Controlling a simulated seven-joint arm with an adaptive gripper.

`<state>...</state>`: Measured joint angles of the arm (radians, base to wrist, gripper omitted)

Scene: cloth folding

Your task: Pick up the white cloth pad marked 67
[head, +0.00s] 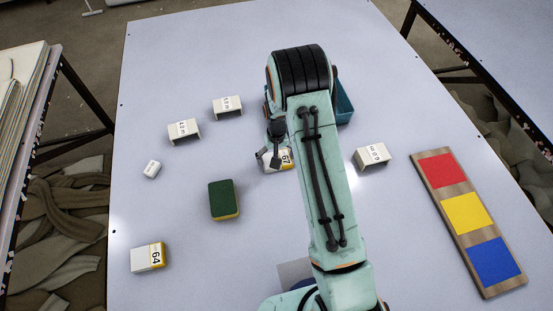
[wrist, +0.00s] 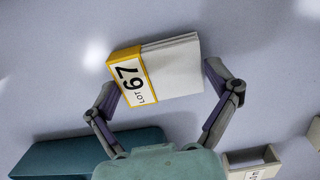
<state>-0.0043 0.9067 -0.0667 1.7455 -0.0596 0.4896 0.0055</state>
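The white cloth pad marked 67 (wrist: 175,68) lies on the table with a yellow-edged "LOT 67" label on one end; its layered folded edge shows. In the head view the pad (head: 286,160) is partly hidden by my arm. My gripper (wrist: 160,80) is open in the wrist view, with one finger at the label end and the other near the plain end. The pad lies between and slightly beyond the fingertips, with a small gap at the plain end. In the head view my gripper (head: 270,156) is mostly hidden by my arm.
A similar pad marked 64 (head: 148,257), a green-and-yellow sponge (head: 223,200), a small white block (head: 151,169) and white labelled brackets (head: 184,131), (head: 227,106), (head: 372,157) stand around. A teal bin (head: 344,104) is behind my arm. A colour-patch board (head: 467,215) lies right.

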